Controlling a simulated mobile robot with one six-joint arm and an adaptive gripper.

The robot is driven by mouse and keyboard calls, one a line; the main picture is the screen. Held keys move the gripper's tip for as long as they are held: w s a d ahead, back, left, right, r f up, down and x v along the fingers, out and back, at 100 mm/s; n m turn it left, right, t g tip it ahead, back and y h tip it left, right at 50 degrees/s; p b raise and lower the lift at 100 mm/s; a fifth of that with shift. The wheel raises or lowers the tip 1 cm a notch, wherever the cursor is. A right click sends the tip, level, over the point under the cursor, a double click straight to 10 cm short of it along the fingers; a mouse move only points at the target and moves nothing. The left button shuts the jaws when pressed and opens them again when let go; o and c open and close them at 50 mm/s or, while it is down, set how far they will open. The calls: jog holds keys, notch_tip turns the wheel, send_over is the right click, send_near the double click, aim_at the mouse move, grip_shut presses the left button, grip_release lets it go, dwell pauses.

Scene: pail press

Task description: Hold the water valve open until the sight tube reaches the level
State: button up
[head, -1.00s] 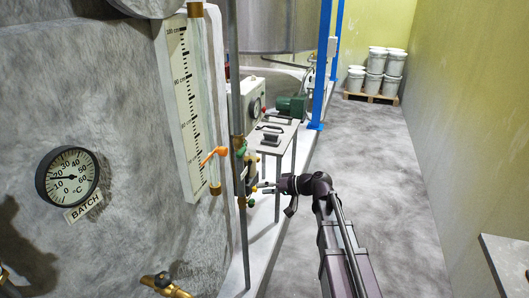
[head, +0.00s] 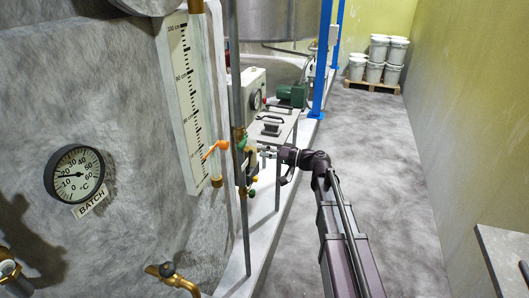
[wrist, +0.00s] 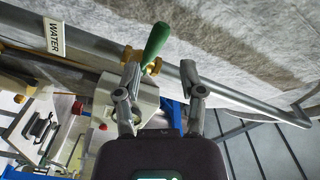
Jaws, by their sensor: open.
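The water valve's green lever (wrist: 157,45) stands on the pipe under a WATER label (wrist: 55,38) in the wrist view. In the head view a green handle (head: 241,145) shows on the upright pipe. My gripper (wrist: 162,66) is open, its fingers either side of the lever's lower end; I cannot tell whether they touch it. In the head view my gripper (head: 266,151) is just right of the valve pipework. The sight tube (head: 207,100) runs upright beside a cm scale (head: 185,85) on the grey tank. Its liquid level is not clear to me.
A dial gauge marked BATCH (head: 74,173) and a brass tap (head: 170,275) are on the tank side. A small bench (head: 277,128) stands behind my gripper. The floor (head: 385,170) at right is clear.

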aim_at(243, 146)
jog(key=shift+x, duration=3.9)
jog(key=c, duration=0.6)
